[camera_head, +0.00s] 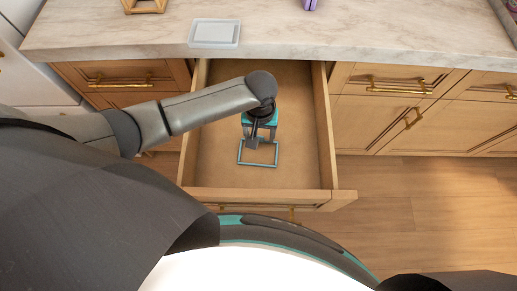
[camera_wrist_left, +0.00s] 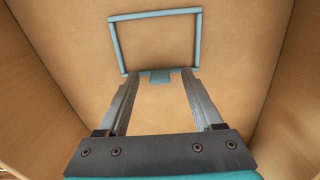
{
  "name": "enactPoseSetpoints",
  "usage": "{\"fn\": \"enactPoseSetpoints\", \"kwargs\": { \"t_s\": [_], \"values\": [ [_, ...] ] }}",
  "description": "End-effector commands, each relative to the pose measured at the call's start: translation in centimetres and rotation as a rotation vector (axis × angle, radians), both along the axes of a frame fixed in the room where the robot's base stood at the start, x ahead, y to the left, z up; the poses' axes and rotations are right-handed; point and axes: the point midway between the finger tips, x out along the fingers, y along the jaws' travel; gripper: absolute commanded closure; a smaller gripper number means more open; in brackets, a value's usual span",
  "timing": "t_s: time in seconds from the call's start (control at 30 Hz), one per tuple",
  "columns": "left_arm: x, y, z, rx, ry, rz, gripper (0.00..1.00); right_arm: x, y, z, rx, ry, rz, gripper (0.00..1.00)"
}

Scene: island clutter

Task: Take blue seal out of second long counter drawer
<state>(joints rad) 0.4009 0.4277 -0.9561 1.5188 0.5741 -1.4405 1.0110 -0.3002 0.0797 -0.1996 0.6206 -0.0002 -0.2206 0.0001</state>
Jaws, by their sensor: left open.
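The blue seal (camera_head: 258,164) is a thin teal rectangular frame lying flat on the floor of the open drawer (camera_head: 303,130). In the left wrist view the seal (camera_wrist_left: 155,14) lies just beyond my fingertips, with a small teal tab at its near edge. My right gripper does not show.
The drawer's side walls and front panel (camera_head: 260,195) surround my left gripper. The marble counter (camera_head: 350,35) overhangs the back of the drawer. A grey tray (camera_head: 214,33), a wooden frame (camera_head: 145,6) and a purple item (camera_head: 309,4) are on the counter. Closed drawers (camera_head: 395,79) flank it.

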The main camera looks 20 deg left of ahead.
Motion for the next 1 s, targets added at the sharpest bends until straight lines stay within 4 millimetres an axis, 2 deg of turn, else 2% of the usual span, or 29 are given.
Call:
{"fn": "enactPoseSetpoints", "kwargs": {
  "t_s": [0.1,0.7,1.0],
  "values": [
    [0.03,-0.01,0.09,0.0,-0.001,0.0,0.34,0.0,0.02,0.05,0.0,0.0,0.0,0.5],
    [0.03,0.02,0.1,0.0,-0.001,0.0,1.0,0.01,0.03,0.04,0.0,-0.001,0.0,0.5],
    [0.03,0.03,0.1,0.0,-0.001,0.0,1.0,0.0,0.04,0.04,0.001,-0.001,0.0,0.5]
  ]
}}
